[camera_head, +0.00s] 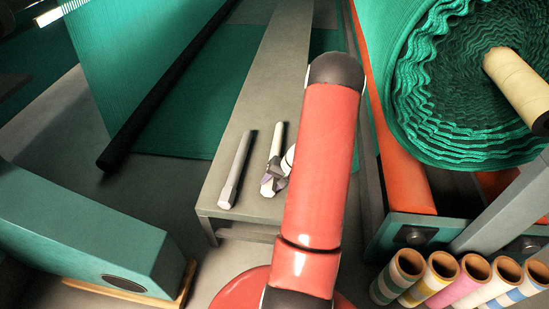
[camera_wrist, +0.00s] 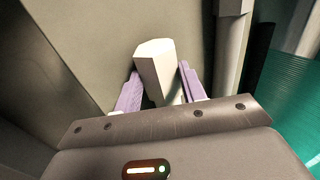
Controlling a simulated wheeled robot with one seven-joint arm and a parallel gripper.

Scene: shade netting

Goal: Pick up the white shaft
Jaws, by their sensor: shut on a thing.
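The white shaft (camera_head: 278,136) is on or just above the narrow grey bench, its length running away from me. Its pale faceted end shows in the wrist view (camera_wrist: 155,66). My gripper (camera_head: 272,180) is at the near part of the shaft. In the wrist view my gripper (camera_wrist: 160,80) has its two purple-padded fingers on either side of the shaft, shut on it. I cannot tell whether the shaft touches the bench. My red arm hides part of the bench to its right.
A grey shaft (camera_head: 236,172) lies on the bench (camera_head: 250,95) just left of the white one. A large green netting roll (camera_head: 440,90) is at the right, with several cardboard tubes (camera_head: 440,279) below. A teal housing (camera_head: 85,245) stands at the lower left.

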